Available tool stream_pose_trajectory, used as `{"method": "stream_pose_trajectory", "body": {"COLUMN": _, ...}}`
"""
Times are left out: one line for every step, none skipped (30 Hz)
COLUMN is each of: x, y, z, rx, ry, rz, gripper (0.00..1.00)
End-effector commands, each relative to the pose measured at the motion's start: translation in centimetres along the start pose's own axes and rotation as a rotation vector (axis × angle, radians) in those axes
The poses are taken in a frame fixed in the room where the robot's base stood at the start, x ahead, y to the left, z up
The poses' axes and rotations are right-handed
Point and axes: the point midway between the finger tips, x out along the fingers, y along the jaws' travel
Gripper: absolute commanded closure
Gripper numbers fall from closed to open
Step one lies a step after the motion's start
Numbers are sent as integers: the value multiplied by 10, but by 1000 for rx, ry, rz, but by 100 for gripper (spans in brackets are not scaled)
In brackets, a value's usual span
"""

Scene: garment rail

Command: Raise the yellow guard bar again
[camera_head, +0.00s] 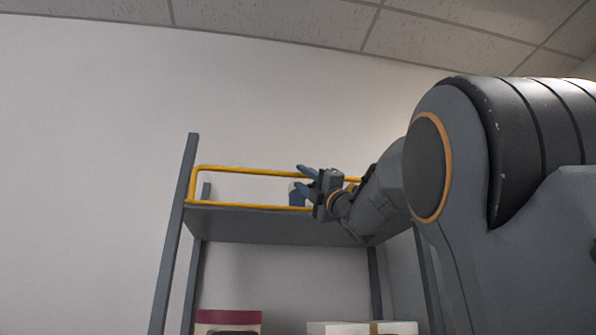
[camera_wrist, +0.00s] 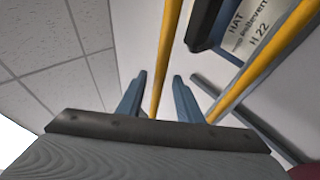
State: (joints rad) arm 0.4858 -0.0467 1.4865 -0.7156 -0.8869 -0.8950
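The yellow guard bar (camera_head: 240,170) is a rectangular loop along the front of the upper shelf (camera_head: 265,225). Its top rail stands above the lower rail, so the loop looks upright. My gripper (camera_head: 298,177) is at the top rail, right of its middle, with its two blue fingers apart. In the wrist view, the guard bar (camera_wrist: 168,40) runs between the open fingers of my gripper (camera_wrist: 160,77), closer to the left finger. A second yellow rail (camera_wrist: 262,65) runs to the right of the fingers. Whether a finger touches the bar I cannot tell.
A blue box (camera_head: 296,196) stands on the shelf behind the bar; its label (camera_wrist: 247,28) reads "HAT" and "H 22". A grey post (camera_head: 177,225) bounds the rack at left. Boxes (camera_head: 228,317) (camera_head: 345,328) sit lower down. The wall left of the rack is clear.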

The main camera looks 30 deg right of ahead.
Motion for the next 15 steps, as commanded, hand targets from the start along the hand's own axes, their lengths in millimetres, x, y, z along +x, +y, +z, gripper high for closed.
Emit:
{"method": "stream_pose_trajectory", "body": {"x": 8, "y": 2, "z": 1, "rx": 2, "ry": 1, "rz": 1, "gripper": 67}}
{"method": "stream_pose_trajectory", "body": {"x": 11, "y": 2, "z": 1, "rx": 2, "ry": 0, "rz": 0, "gripper": 67}}
{"method": "stream_pose_trajectory", "body": {"x": 15, "y": 2, "z": 1, "rx": 2, "ry": -1, "rz": -1, "gripper": 67}}
{"method": "stream_pose_trajectory", "body": {"x": 18, "y": 2, "z": 1, "rx": 1, "ry": -1, "rz": 0, "gripper": 67}}
{"method": "stream_pose_trajectory", "body": {"x": 20, "y": 2, "z": 1, "rx": 1, "ry": -1, "rz": 0, "gripper": 67}}
{"method": "stream_pose_trajectory", "body": {"x": 23, "y": 2, "z": 1, "rx": 0, "ry": -1, "rz": 0, "gripper": 67}}
{"method": "stream_pose_trajectory", "body": {"x": 24, "y": 1, "z": 2, "rx": 0, "ry": -2, "rz": -1, "gripper": 67}}
{"method": "stream_pose_trajectory", "body": {"x": 25, "y": 1, "z": 2, "rx": -1, "ry": -2, "rz": -1, "gripper": 67}}
{"method": "stream_pose_trajectory", "body": {"x": 26, "y": 0, "z": 2, "rx": -1, "ry": -2, "rz": -1, "gripper": 67}}
{"method": "stream_pose_trajectory", "body": {"x": 27, "y": 0, "z": 2, "rx": -1, "ry": -2, "rz": -2, "gripper": 67}}
{"method": "stream_pose_trajectory", "body": {"x": 28, "y": 0, "z": 2, "rx": -1, "ry": -2, "rz": -1, "gripper": 67}}
{"method": "stream_pose_trajectory", "body": {"x": 28, "y": 0, "z": 2, "rx": -1, "ry": -2, "rz": -1, "gripper": 67}}
{"method": "stream_pose_trajectory", "body": {"x": 28, "y": 0, "z": 2, "rx": -1, "ry": -3, "rz": -1, "gripper": 67}}
{"method": "stream_pose_trajectory", "body": {"x": 28, "y": 0, "z": 2, "rx": -1, "ry": -3, "rz": -1, "gripper": 67}}
{"method": "stream_pose_trajectory", "body": {"x": 28, "y": 0, "z": 2, "rx": -1, "ry": -3, "rz": -1, "gripper": 67}}
